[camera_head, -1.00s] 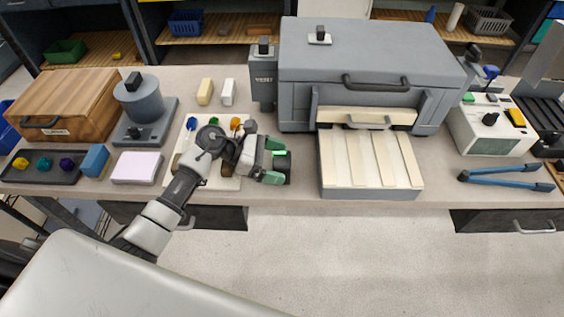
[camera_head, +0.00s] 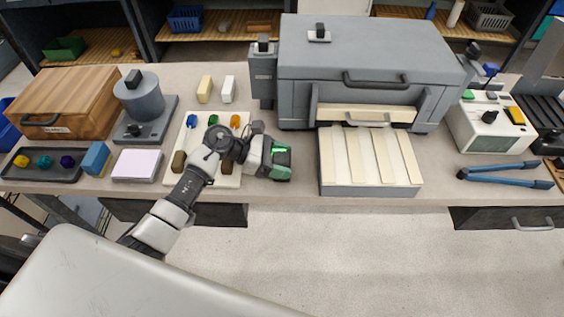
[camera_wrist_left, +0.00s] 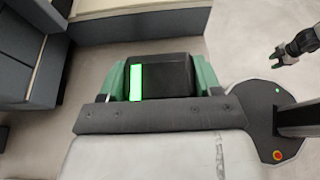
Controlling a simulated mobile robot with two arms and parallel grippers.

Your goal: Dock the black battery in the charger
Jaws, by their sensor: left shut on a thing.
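The black battery (camera_wrist_left: 168,76) is a dark block with a lit green strip, seen in the left wrist view. My left gripper (camera_wrist_left: 160,80) is shut on it, one green finger on each side. In the head view the left gripper (camera_head: 280,162) is at the bench front, left of the slatted box, and the battery (camera_head: 282,151) is mostly hidden by the fingers. A pale box with coloured pieces on top (camera_head: 492,124) stands at the right; I cannot tell whether it is the charger. My right gripper (camera_wrist_left: 297,47) seems to be the small dark one in the left wrist view.
A large grey box (camera_head: 370,60) and a slatted box (camera_head: 370,178) stand right of the gripper. A pale board with coloured pieces (camera_head: 228,178) lies under my left arm. Blue-handled tongs (camera_head: 505,178) lie at the right. Bare bench lies between slatted box and tongs.

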